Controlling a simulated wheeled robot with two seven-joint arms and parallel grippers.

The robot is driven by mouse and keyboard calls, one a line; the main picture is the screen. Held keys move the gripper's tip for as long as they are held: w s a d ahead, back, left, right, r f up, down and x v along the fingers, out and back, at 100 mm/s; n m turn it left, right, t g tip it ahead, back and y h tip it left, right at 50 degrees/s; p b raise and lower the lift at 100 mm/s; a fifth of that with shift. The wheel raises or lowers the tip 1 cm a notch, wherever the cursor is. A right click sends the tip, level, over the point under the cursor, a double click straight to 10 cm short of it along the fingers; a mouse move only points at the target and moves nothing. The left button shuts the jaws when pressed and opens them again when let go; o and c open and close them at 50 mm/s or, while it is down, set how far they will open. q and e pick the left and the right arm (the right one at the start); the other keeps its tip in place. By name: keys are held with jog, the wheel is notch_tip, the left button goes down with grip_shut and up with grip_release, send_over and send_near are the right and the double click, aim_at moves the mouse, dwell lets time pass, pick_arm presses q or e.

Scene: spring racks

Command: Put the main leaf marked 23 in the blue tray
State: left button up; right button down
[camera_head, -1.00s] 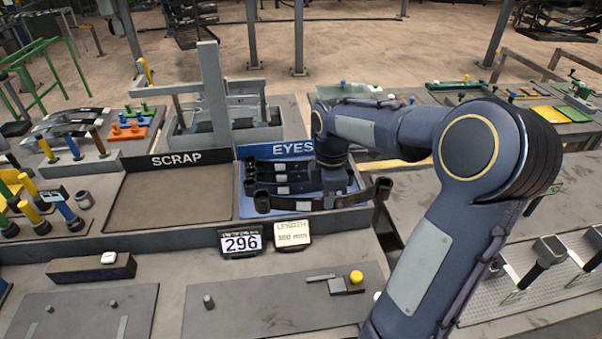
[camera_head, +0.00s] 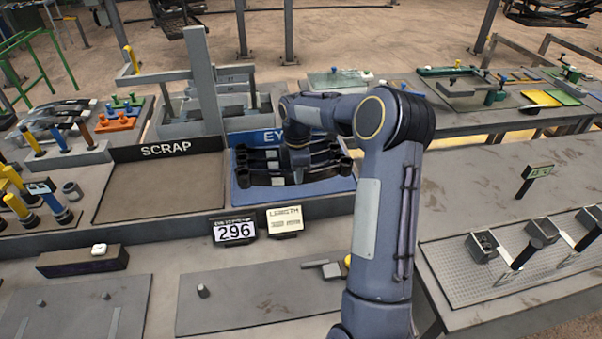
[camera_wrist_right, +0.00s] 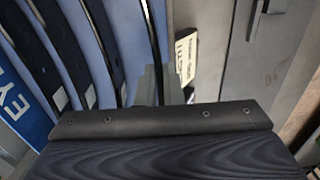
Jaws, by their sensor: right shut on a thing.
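The blue tray (camera_head: 334,191) marked EYES lies right of the scrap area. Several dark curved leaves with white labels (camera_head: 272,154) lie in it, side by side. My right gripper (camera_head: 298,176) is over the tray, shut on the nearest leaf (camera_head: 262,180), which is level with or just above the tray floor; I cannot tell which. In the right wrist view, the gripper (camera_wrist_right: 160,85) grips a thin dark leaf edge (camera_wrist_right: 152,40) beside the other leaves (camera_wrist_right: 75,50). I cannot read a 23 on any label. My left gripper is not in view.
The brown SCRAP tray (camera_head: 160,190) is empty at the left. A display reading 296 (camera_head: 234,229) and a LENGTH sign (camera_head: 285,220) stand in front of the trays. A grey press-like frame (camera_head: 206,85) rises behind. The right table (camera_head: 470,180) has bare room.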

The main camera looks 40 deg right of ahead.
jog(key=f+b, duration=0.1)
jog(key=f, duration=0.1)
jog(key=w+f+b, duration=0.1)
jog(key=f, duration=0.1)
jog(key=shift+d+b, duration=0.15)
jog(key=shift+b, duration=0.2)
jog(key=shift+s+r, duration=0.1)
jog(key=shift+r, duration=0.05)
jog(key=c, duration=1.9)
grip_release()
jog(key=shift+f, duration=0.25)
jog(key=shift+c, duration=0.2)
jog(key=o, duration=0.4)
jog(key=shift+s, duration=0.1)
jog(key=shift+c, duration=0.2)
jog(key=shift+r, duration=0.1)
